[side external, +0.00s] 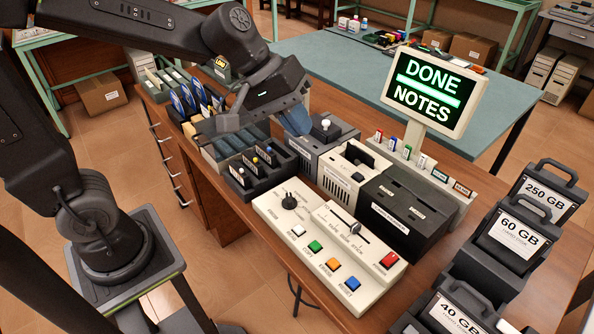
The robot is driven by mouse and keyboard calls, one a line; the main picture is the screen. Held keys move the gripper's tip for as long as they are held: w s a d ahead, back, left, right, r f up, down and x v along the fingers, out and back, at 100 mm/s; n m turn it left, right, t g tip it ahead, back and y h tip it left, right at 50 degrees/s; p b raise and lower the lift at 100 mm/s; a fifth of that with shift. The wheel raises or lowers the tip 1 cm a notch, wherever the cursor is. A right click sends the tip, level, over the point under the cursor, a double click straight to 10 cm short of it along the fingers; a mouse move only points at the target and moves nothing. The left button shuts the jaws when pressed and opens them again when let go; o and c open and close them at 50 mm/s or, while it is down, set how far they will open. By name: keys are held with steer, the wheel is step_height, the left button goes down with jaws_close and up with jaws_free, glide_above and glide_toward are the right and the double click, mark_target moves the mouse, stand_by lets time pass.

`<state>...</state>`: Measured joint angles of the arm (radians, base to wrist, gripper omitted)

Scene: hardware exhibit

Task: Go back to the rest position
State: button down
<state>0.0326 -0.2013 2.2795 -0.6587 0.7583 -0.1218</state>
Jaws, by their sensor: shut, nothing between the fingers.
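My gripper (236,117) is at the end of my dark arm, which reaches in from the upper left. It hangs above the back left part of the wooden desk, over the grey slotted trays (222,150). Its fingers are together and I see nothing held in them. It appears apart from the things below, though the exact gap is hard to judge. The screen (427,92) on the desk reads "DONE" and "NOTES" with a green bar between.
A cream control panel (327,255) with coloured buttons stands at the desk front. Black drive units (410,212) and a light grey unit (352,172) stand behind it. Labelled GB cartridges (517,232) stand at the right. A rack of blue disks (190,95) is left of my gripper.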

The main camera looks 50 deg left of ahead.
steer(key=s+a+m+t+y, duration=0.1)
steer(key=s+a+m+y, duration=0.4)
steer(key=s, duration=0.7)
steer(key=shift+s+a+m, duration=0.4)
steer(key=shift+a, duration=0.8)
